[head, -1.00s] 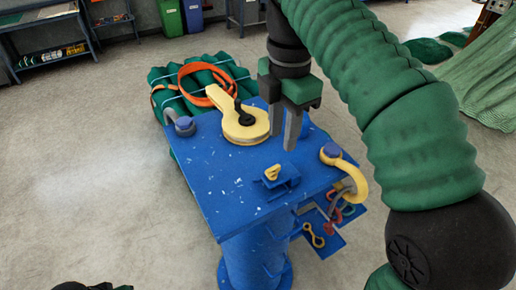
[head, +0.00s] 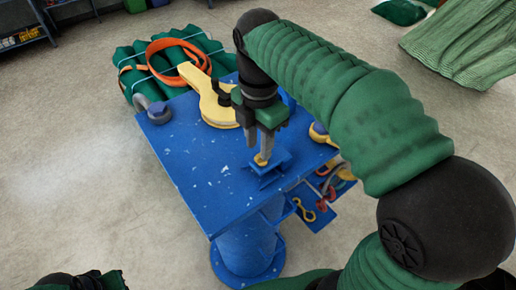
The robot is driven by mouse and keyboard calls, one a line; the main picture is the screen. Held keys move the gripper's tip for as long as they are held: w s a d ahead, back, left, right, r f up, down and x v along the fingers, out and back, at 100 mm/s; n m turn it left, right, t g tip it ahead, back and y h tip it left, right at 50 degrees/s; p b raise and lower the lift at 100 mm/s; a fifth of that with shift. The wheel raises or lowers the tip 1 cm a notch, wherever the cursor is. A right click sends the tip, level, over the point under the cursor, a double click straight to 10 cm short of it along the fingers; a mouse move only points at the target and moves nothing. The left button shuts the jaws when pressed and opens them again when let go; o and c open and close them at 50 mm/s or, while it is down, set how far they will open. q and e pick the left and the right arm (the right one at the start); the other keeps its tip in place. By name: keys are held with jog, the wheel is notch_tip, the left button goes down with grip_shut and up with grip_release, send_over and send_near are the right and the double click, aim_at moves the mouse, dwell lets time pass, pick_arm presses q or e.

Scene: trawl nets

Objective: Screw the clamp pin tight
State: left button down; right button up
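The clamp pin's yellow head (head: 262,160) stands on a small blue clamp (head: 270,171) on the blue table top (head: 200,165). My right gripper (head: 259,152) points down just above the pin, its two grey fingers apart with a gap between them. One fingertip overlaps the yellow head in the picture; I cannot tell whether it touches. The gripper holds nothing that I can see. Only a dark and green part of my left arm shows at the bottom left; the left gripper is not visible.
A yellow pulley block (head: 214,100) lies behind my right gripper. A grey shackle (head: 155,110) sits at the table's left corner, and a yellow one (head: 320,133) at the right, partly behind my arm. A lower blue shelf (head: 312,208) holds small fittings. The table's front left is clear.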

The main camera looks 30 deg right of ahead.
jog(key=shift+s+d+f, duration=0.15)
jog(key=shift+d+f, duration=0.1)
jog(key=shift+f, duration=0.35)
jog(key=shift+s+d+f, duration=0.3)
jog(key=shift+s, duration=0.05)
jog(key=shift+w+a, duration=0.2)
jog(key=shift+a, duration=0.1)
jog(key=shift+c, duration=1.2)
jog(key=shift+a, duration=0.2)
grip_shut()
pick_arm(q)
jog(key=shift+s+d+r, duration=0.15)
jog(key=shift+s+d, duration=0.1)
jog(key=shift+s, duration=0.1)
pick_arm(e)
jog(key=shift+d, duration=0.1)
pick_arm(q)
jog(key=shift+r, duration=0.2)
pick_arm(e)
jog(key=shift+r+m, duration=0.15)
jog(key=shift+m, duration=0.15)
